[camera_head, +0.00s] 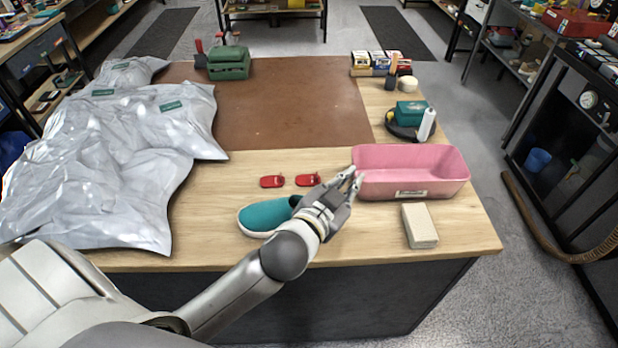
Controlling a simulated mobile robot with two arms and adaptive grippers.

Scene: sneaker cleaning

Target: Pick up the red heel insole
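Two small red heel insoles lie side by side on the light wood table, a left one (271,182) and a right one (306,181). My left gripper (355,177) is just right of the right insole, its fingers pointing toward the left end of the pink bin (412,188). The fingers are spread apart and I see nothing between them. Whether they touch the bin is unclear. A teal shoe with a white sole (262,218) lies in front of the insoles, its right end hidden behind my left wrist. My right gripper is not in view.
A beige block (419,226) lies in front of the bin. Crumpled silver bags (100,170) cover the table's left side. A brown mat (290,105) lies behind the insoles, with a green toolbox (229,66) at its far left. A green box (410,111) stands behind the bin.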

